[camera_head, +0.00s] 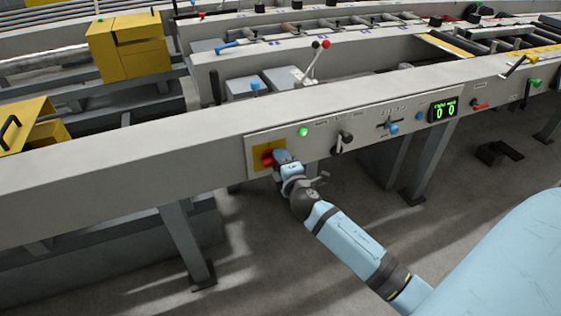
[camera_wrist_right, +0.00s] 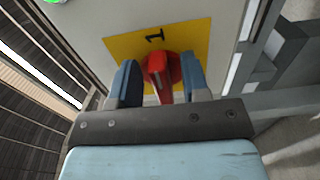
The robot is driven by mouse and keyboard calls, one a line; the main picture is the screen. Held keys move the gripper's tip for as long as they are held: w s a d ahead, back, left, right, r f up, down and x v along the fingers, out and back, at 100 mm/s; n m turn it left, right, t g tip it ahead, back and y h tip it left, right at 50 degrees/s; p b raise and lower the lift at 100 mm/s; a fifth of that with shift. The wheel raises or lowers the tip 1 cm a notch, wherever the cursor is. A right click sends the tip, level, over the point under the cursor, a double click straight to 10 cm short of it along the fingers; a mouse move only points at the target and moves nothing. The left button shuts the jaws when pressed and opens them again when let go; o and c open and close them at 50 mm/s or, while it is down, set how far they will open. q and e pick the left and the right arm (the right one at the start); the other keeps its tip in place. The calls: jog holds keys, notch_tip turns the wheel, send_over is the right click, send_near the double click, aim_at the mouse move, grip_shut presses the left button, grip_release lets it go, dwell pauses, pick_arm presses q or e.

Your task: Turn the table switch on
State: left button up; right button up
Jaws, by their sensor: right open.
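The table switch is a red rotary knob (camera_head: 267,158) on a yellow plate (camera_head: 257,151), set in the panel on the front beam of the runout table (camera_head: 120,158). In the right wrist view the red knob (camera_wrist_right: 163,72) stands in front of the yellow plate (camera_wrist_right: 195,38), which bears a black "1". My right gripper (camera_head: 279,157) is at the switch. In the wrist view its two blue fingers (camera_wrist_right: 160,82) are open, one on each side of the knob. I cannot tell whether they touch it. My left gripper is not in view.
A lit green lamp (camera_head: 304,132), a black lever (camera_head: 343,141), a blue knob (camera_head: 393,130) and a green-lit display (camera_head: 443,110) reading zeros sit right of the switch on the same beam. A red-knobbed lever (camera_head: 318,58) stands behind. A table leg (camera_head: 186,245) stands below left.

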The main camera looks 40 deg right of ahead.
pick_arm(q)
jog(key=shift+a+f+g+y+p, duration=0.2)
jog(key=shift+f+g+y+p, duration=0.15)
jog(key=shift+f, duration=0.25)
pick_arm(e)
jog(key=v, duration=1.3)
jog(key=shift+s, duration=0.4)
jog(key=shift+a, duration=0.1)
